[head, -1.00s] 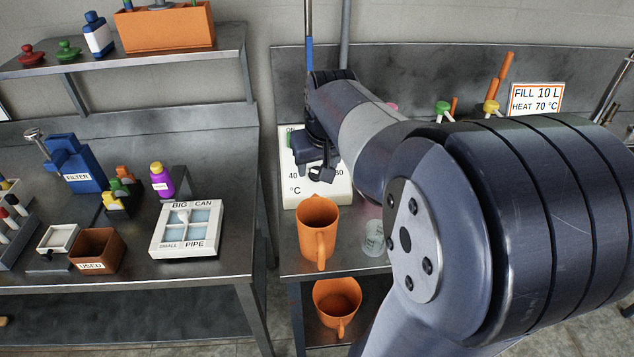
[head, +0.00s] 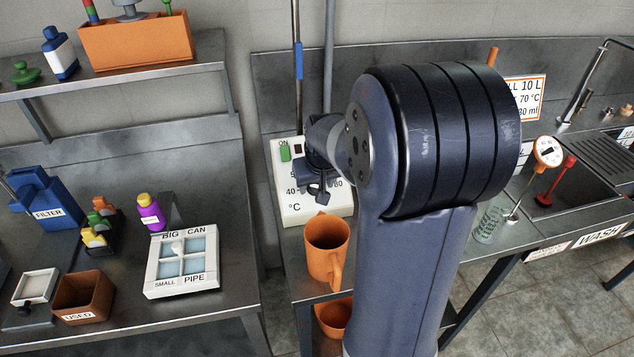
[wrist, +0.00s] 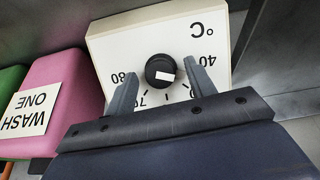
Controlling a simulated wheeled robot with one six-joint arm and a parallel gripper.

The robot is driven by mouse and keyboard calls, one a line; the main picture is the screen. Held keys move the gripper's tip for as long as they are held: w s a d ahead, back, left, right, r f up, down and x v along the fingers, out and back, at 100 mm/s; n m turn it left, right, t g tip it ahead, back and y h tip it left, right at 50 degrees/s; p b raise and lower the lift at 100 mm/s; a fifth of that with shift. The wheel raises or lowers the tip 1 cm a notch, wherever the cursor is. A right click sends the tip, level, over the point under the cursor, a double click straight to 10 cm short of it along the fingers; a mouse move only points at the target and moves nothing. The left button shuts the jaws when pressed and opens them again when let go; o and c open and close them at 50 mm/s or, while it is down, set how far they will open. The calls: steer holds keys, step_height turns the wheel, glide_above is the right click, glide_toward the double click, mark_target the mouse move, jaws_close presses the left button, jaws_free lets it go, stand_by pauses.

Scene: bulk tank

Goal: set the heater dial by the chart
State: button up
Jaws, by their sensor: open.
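The white heater box (head: 290,208) stands on the right-hand bench, with a green ON switch (head: 285,153) and °C figures. Its black dial (wrist: 160,66) shows in the wrist view, with a white mark on its lower face. The figures appear upside down there: 80 left, 70 below, 40 right. My gripper (wrist: 163,73) is open, with one finger on each side of the dial; I cannot tell whether they touch it. In the head view my gripper (head: 318,186) covers the dial.
An orange mug (head: 327,250) stands just in front of the heater. A pink block (wrist: 60,90) labelled WASH ONE is close left in the wrist view. A glass beaker (head: 489,224) and a sink with a thermometer (head: 547,152) lie to the right.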

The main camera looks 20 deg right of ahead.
steer(key=shift+c, duration=0.2)
steer(key=c, duration=0.9)
